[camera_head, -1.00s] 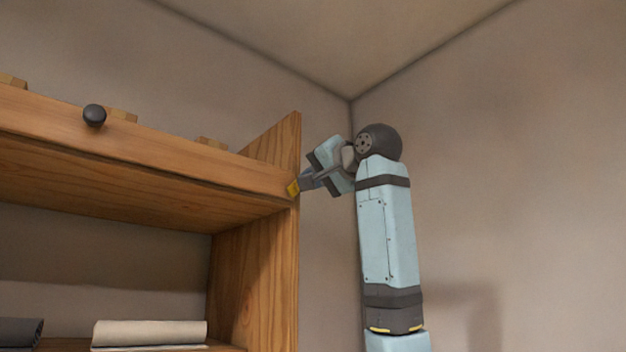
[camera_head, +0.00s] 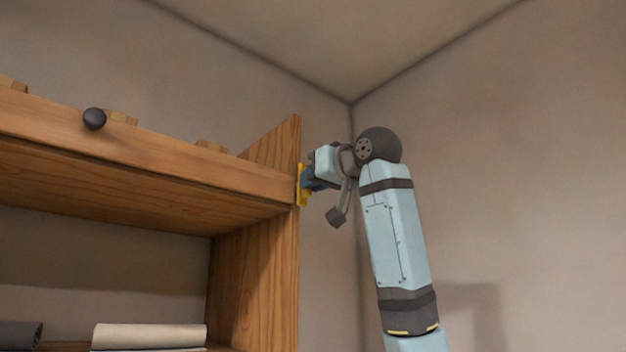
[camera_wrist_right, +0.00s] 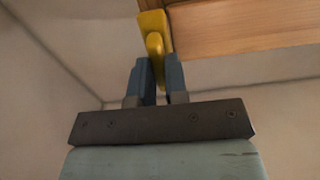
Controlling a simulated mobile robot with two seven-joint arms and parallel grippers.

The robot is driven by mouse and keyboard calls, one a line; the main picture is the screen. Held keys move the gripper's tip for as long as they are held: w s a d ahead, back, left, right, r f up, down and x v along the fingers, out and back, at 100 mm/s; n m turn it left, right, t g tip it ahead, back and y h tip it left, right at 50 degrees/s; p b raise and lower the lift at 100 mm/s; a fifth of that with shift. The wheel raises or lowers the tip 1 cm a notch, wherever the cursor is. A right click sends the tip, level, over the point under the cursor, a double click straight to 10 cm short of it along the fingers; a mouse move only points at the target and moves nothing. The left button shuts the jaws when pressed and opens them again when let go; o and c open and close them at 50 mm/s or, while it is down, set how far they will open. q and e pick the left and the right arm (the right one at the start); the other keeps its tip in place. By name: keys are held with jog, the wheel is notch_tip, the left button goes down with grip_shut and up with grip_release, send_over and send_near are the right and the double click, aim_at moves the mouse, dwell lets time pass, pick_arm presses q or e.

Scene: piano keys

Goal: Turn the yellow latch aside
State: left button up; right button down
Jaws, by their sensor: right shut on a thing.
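The yellow latch (camera_head: 303,186) is at the right end of the wooden front board, against the shelf's right side panel. In the head view it stands upright as a narrow yellow strip, partly hidden by my right gripper (camera_head: 308,180). In the right wrist view the latch (camera_wrist_right: 152,24) shows as a yellow plate with a raised tab. My right gripper (camera_wrist_right: 160,72) has its blue fingers on either side of the lower part of that tab and is shut on it. My left gripper is in neither view.
The wooden shelf (camera_head: 255,270) fills the left side. A black round knob (camera_head: 94,118) is on its front board (camera_head: 170,155). A rolled cream cloth (camera_head: 150,335) and a dark roll (camera_head: 20,335) lie below. Open room lies right of the shelf.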

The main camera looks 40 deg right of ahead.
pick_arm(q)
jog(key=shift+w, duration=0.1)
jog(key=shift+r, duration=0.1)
pick_arm(e)
jog(key=c, duration=1.1)
grip_release()
jog(key=shift+n, duration=0.3)
jog(key=shift+c, duration=0.2)
pick_arm(q)
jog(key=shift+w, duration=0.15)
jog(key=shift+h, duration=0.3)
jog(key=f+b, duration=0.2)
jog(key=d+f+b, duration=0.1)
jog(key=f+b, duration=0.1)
jog(key=shift+b, duration=0.3)
pick_arm(e)
jog(key=s+d, duration=0.1)
jog(key=s, duration=1.3)
